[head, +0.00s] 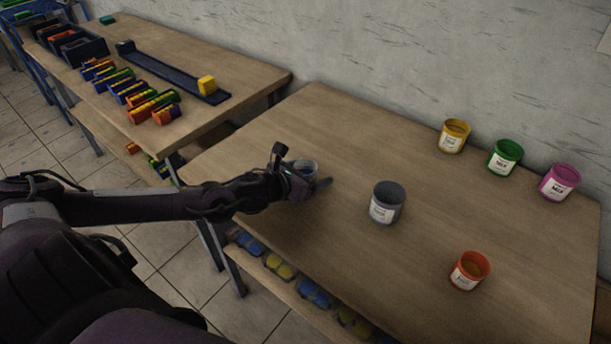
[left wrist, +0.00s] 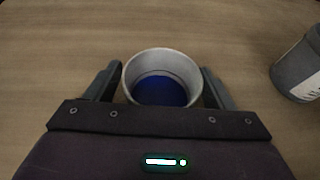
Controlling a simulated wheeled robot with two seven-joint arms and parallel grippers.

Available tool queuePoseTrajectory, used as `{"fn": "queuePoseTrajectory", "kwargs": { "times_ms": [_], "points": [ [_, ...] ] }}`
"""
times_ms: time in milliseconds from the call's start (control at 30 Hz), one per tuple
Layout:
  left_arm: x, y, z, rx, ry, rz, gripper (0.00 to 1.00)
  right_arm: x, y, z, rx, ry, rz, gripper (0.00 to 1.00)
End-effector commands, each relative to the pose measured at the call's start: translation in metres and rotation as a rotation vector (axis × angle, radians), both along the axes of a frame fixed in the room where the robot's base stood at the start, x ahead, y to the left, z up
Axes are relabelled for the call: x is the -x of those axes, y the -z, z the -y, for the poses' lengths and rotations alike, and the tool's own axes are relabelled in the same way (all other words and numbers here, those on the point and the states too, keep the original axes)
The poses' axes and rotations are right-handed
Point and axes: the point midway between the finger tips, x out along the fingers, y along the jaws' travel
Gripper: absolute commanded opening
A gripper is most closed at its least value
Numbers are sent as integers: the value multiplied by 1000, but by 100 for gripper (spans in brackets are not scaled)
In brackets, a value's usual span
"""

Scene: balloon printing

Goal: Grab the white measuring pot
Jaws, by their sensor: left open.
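The white measuring pot (left wrist: 161,64) has a pale rim and a blue inside. In the left wrist view it stands upright on the table between the two fingers of my left gripper (left wrist: 160,84). The fingers are open, one on each side of the pot, and small gaps seem to show at the rim. In the head view the pot (head: 306,167) is partly hidden by my left gripper (head: 308,178), which is low over the left part of the table. My right gripper is not in view.
A grey labelled pot (head: 386,203) stands to the right on the table (head: 330,115). An orange pot (head: 469,270) is near the front; yellow (head: 454,136), green (head: 504,157) and pink (head: 559,182) pots stand along the wall. Another table (head: 190,55) holds coloured blocks and dark bins.

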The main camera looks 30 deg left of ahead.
Motion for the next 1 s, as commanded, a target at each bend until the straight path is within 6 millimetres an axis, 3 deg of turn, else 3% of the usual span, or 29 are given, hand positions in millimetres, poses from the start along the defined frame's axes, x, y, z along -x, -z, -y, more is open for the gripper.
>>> {"fn": "queuePoseTrajectory", "kwargs": {
  "times_ms": [133, 500, 800, 1000],
  "points": [
    [0, 0, 0, 0, 0, 0, 73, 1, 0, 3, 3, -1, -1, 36],
    [0, 0, 0, 0, 0, 0, 26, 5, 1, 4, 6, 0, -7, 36],
    [0, -3, -1, 0, -1, 1, 26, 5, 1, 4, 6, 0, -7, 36],
    [0, -23, -1, -2, 0, 3, 26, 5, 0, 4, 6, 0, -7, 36]
  ]
}}
